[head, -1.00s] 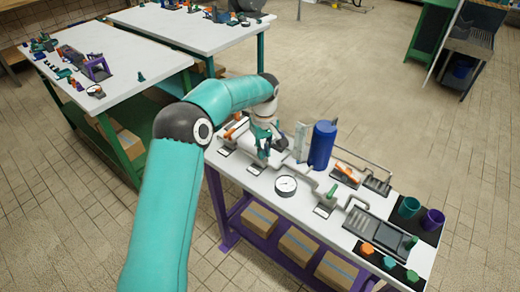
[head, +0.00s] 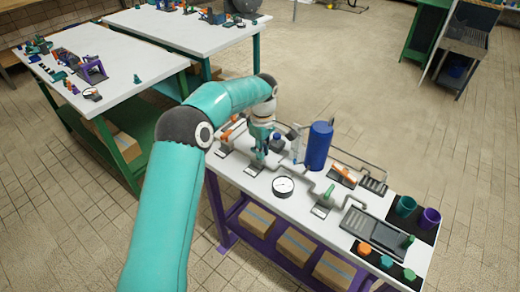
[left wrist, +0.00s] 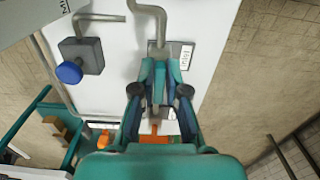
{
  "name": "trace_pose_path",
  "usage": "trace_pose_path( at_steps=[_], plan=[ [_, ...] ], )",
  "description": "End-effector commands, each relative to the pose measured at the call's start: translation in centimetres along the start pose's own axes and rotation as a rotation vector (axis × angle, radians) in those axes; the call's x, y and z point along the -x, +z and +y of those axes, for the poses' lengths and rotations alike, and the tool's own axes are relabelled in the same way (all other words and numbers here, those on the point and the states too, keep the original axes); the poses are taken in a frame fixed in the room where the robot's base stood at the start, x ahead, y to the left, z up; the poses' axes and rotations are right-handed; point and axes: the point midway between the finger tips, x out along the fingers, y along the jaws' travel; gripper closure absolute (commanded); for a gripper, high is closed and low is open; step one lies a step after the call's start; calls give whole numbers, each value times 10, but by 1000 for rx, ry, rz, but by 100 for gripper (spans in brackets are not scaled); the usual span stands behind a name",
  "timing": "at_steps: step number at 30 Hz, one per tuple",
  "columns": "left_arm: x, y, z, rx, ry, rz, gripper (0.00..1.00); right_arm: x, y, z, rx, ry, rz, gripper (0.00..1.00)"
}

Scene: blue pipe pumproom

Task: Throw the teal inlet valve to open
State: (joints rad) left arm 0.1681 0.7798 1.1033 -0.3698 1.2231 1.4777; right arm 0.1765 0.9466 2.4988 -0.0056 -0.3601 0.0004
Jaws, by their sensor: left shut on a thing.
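My left gripper (head: 259,152) is over the left part of the pipe bench, pointing down at the teal inlet valve. In the left wrist view the fingers (left wrist: 160,72) are shut on the valve's handle, which they mostly hide. The valve's grey base plate (head: 252,168) shows below the gripper in the head view. In the left wrist view a small white label plate (left wrist: 185,57) lies beside the fingertips, and a grey pipe runs away from the valve. The handle's exact angle is hard to tell. My right gripper is not in view.
A blue tank (head: 318,146), a white gauge (head: 283,186), a green-handled valve (head: 328,193) and an orange-handled valve (head: 344,173) stand to the right. A blue-knobbed box (left wrist: 82,58) is close beside the gripper. Cups and caps sit at the bench's right end.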

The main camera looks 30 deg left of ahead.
Motion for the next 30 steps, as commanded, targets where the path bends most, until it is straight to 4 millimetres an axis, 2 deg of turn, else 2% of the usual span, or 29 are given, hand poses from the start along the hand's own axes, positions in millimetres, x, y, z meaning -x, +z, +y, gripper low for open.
trace_pose_path(
  at_steps=[5, 6, 10, 11, 23, 26, 30],
  plan=[
    [3, 1, 3, 3, 14, -2, 100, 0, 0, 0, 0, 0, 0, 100],
    [3, 1, 3, 3, 15, -2, 86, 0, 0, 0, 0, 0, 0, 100],
    [3, 1, 3, 2, 12, -2, 64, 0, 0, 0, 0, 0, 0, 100],
    [2, 1, 2, 2, 11, -2, 62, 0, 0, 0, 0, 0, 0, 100],
    [7, 0, 1, 1, 6, -1, 62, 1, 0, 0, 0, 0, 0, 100],
    [18, 0, 2, 1, 9, -1, 62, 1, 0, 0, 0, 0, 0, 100],
    [43, 0, 2, 1, 10, -1, 62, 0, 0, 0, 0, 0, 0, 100]
  ],
)
